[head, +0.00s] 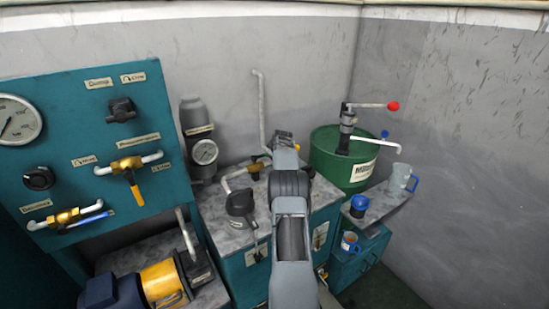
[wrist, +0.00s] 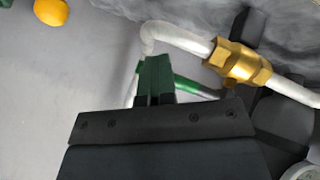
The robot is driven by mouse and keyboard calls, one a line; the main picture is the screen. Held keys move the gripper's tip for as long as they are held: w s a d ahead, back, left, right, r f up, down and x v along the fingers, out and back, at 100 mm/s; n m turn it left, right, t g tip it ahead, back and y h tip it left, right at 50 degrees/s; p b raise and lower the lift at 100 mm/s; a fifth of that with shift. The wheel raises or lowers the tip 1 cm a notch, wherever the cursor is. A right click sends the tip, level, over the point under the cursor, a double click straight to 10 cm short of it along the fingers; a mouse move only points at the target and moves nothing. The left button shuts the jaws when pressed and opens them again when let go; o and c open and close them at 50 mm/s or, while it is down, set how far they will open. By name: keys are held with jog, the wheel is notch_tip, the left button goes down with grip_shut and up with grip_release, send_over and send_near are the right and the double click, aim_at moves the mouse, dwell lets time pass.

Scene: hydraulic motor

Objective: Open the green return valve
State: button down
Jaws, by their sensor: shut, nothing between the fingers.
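The return valve shows in the wrist view as a brass body (wrist: 240,63) on a white pipe. Its green lever (wrist: 195,85) runs left from near the body and passes behind my fingers. My gripper (wrist: 157,62) is shut, with its fingertips in front of or beside the lever's left part. I cannot tell whether they touch it. In the head view my gripper (head: 283,140) is above the teal tank unit. A small brass fitting (head: 258,163) shows just left of it, and the green lever is hidden there.
A green drum (head: 328,158) with a red-knobbed hand pump (head: 350,122) stands right of my arm. A side shelf holds mugs (head: 401,180). The teal valve panel (head: 75,125) is at left. A black-capped unit (head: 240,203) sits on the tank top. An orange round thing (wrist: 50,12) shows at upper left.

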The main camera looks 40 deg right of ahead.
jog(key=shift+w+d+r, duration=0.1)
jog(key=shift+w+r, duration=0.15)
jog(key=shift+r, duration=0.15)
jog(key=shift+w+f, duration=0.1)
dwell(0.5)
jog(key=s+d+r+p, duration=0.2)
jog(key=s+d+r, duration=0.1)
jog(key=s+r, duration=0.3)
jog(key=shift+s+d+r, duration=0.15)
jog(key=shift+d+r, duration=0.05)
jog(key=shift+r, duration=0.6)
